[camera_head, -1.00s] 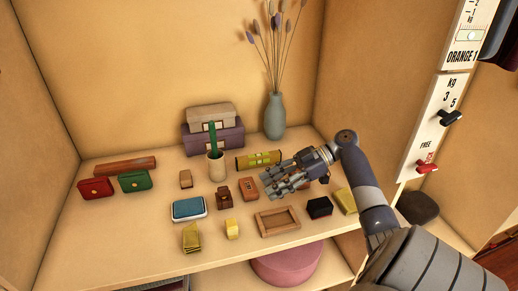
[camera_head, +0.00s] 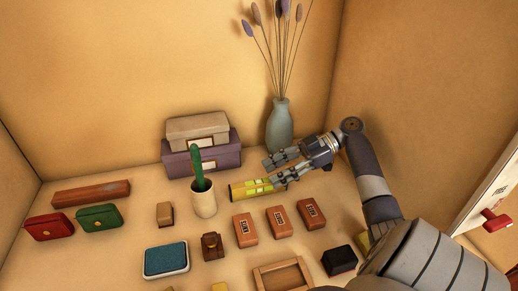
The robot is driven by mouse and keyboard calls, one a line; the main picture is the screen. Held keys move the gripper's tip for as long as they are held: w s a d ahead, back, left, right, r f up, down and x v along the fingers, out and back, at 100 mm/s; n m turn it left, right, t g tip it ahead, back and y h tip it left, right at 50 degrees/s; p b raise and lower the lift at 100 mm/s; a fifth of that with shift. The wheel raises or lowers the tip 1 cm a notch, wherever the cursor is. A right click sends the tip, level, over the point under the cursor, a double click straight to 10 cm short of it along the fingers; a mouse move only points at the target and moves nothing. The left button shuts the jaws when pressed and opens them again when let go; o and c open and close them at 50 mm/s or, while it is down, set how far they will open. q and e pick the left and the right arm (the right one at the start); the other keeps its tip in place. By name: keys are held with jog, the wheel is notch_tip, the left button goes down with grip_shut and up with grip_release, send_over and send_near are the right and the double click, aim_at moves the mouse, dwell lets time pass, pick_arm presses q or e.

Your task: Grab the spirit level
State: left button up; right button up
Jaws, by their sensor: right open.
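The spirit level (camera_head: 246,191) is a short yellow bar with bright vials, lying on the shelf right of the white cup. Its right end is partly hidden by my right gripper. My right gripper (camera_head: 271,172) reaches in from the right with its fingers spread apart and nothing between them. Its lower finger overlaps the right part of the level in the picture; I cannot tell whether they touch. My left gripper is out of view.
A cup (camera_head: 204,203) with a green cactus-like stem stands close left of the level. A vase (camera_head: 280,127) and stacked boxes (camera_head: 201,156) stand behind. Several brick-like blocks (camera_head: 278,222) lie in front, with a wooden frame (camera_head: 283,279) nearer.

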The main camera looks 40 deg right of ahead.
aim_at(254, 183)
jog(key=shift+f, duration=0.25)
jog(key=shift+w+a, duration=0.1)
jog(key=shift+a, duration=0.25)
jog(key=shift+p+x, duration=0.45)
jog(key=shift+x, duration=0.35)
jog(key=x, duration=0.1)
jog(key=p+x, duration=0.1)
jog(key=x, duration=0.1)
jog(key=p+x, duration=0.1)
jog(key=x, duration=0.1)
jog(key=shift+w+d+f, duration=0.2)
jog(key=shift+w+d, duration=0.05)
jog(key=shift+w, duration=0.05)
jog(key=shift+w+a+f, duration=0.1)
jog(key=shift+a, duration=0.05)
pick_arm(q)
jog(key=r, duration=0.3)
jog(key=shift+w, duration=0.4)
pick_arm(e)
jog(key=shift+c, duration=0.3)
grip_shut()
